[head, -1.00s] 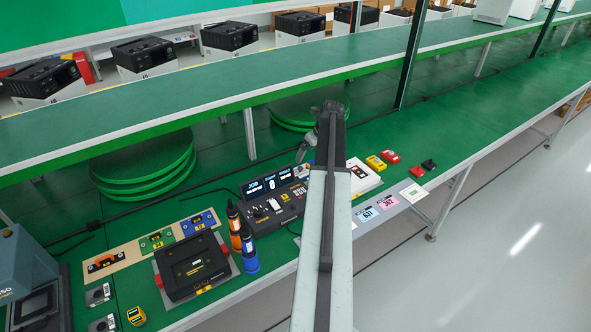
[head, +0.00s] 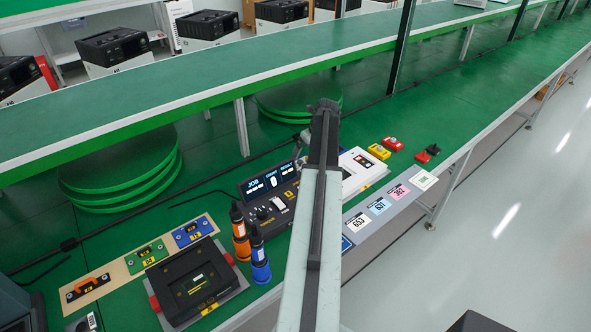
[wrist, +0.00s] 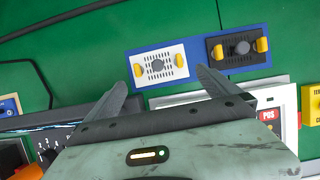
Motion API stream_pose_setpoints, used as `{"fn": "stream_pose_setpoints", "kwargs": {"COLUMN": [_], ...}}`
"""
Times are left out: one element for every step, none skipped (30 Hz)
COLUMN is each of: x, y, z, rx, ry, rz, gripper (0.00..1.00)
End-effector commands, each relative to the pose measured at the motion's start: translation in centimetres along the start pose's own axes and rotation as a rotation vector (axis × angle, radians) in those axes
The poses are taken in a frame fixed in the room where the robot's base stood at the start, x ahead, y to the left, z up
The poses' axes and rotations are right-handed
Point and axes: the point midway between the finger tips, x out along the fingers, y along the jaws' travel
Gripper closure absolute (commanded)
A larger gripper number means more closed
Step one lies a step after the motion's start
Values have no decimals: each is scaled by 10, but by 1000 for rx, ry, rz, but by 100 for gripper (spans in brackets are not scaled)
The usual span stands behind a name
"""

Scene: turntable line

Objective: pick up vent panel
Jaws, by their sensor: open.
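I cannot tell the height gap. In the head view the panel is not visible; my arm covers part of the bench.
A dark panel with a knob and yellow clips (wrist: 221,53) sits right of the vent panel. A white case (wrist: 272,98) lies nearer. In the head view, a control console (head: 270,203), orange (head: 240,238) and blue (head: 259,262) tools and a black box (head: 190,282) stand left of my arm.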

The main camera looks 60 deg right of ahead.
Motion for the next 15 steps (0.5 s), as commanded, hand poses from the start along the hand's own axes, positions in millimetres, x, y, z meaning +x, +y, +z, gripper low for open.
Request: {"fn": "stream_pose_setpoints", "kwargs": {"x": [5,9,15,20,24,28,29,29,28,28,29,33,36,41,48], "y": [1,1,2,2,2,3,3,3,4,4,4,4,4,5,5], "z": [0,0,0,0,0,1,1,2,2,3,3,2,2,2,1], "rx": [-2,-2,-3,-4,-4,-4,-4,-4,-5,-5,-5,-5,-6,-6,-6], "ry": [0,0,0,0,0,0,0,0,0,0,0,0,0,0,0], "rz": [1,1,1,2,2,2,2,2,2,2,2,2,2,2,3], "gripper": [0,0,0,0,0,0,0,0,0,0,0,0,0,0,0]}}
